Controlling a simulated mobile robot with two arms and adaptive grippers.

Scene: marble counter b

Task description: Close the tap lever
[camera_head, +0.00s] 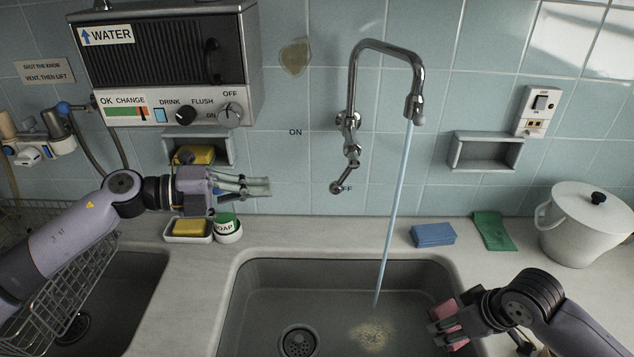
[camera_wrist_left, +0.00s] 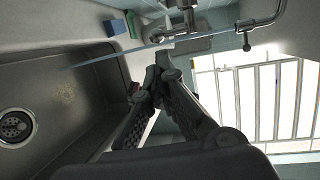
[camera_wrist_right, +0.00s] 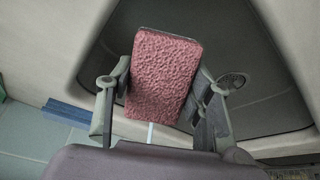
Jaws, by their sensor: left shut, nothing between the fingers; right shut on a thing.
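The chrome tap (camera_head: 385,48) rises from the tiled wall, and a stream of water (camera_head: 393,215) runs from its spout into the sink. Its lever (camera_head: 345,172) slants down-left, its tip partly covering a wall label that looks like "OFF"; "ON" is printed higher to the left. The tap also shows in the left wrist view (camera_wrist_left: 268,18). My left gripper (camera_head: 268,187) is shut and empty, left of the lever and apart from it. My right gripper (camera_head: 440,330) is shut on a pink sponge (camera_wrist_right: 163,75), at the sink's right edge.
The sink (camera_head: 260,310) lies below the tap, with a yellowish stain on its floor. A soap pot (camera_head: 228,230) and yellow sponge dish (camera_head: 187,236) stand below my left gripper.

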